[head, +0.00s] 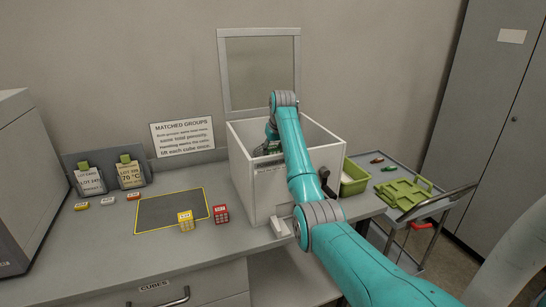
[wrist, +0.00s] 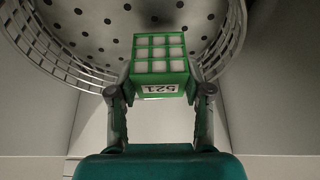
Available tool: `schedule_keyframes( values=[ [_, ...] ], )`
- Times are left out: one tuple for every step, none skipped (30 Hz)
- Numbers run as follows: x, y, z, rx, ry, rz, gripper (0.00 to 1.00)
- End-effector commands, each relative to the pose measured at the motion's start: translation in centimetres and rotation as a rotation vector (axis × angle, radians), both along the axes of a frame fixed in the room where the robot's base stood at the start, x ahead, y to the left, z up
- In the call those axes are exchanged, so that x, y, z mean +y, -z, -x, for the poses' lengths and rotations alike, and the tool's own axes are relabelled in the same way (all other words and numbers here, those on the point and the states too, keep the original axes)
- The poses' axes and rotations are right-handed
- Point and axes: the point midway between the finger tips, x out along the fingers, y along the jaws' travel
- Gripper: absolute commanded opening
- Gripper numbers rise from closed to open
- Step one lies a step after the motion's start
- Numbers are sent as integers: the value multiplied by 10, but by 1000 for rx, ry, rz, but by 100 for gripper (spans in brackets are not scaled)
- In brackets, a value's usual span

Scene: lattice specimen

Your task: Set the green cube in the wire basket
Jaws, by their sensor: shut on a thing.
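The wire basket (wrist: 75,55) is a round metal basket with a perforated bottom, seen behind and around the cube in the wrist view. I cannot tell whether the cube touches it. In the head view my gripper (head: 270,148) reaches down inside the white open box (head: 255,190), and its fingertips and the cube are mostly hidden there.
A yellow cube (head: 185,220) and a red cube (head: 221,213) stand by a dark mat (head: 160,212) on the bench. A clear raised lid (head: 261,72) stands behind the box. A green bin (head: 354,178) and a cart with green trays (head: 405,192) are at right.

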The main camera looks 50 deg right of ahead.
Motion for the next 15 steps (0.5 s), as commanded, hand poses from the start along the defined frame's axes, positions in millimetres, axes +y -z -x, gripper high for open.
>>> schedule_keyframes(
  values=[
    [0,9,0,3,0,-2,10],
    [0,14,0,3,0,-2,10],
    [0,19,0,3,0,-2,10],
    [0,22,0,2,0,-1,10],
    [0,24,0,2,0,-1,10],
    [0,25,0,1,0,-1,10],
    [0,25,0,1,0,-1,10],
    [0,25,0,0,0,0,10],
    [0,25,0,0,0,0,10],
    [0,25,0,0,0,0,10],
    [0,25,0,0,0,0,10],
    [0,25,0,1,0,-1,10],
    [0,25,0,1,0,-1,10],
    [0,26,0,1,0,-1,10],
    [0,27,0,1,0,-1,10]
  ],
)
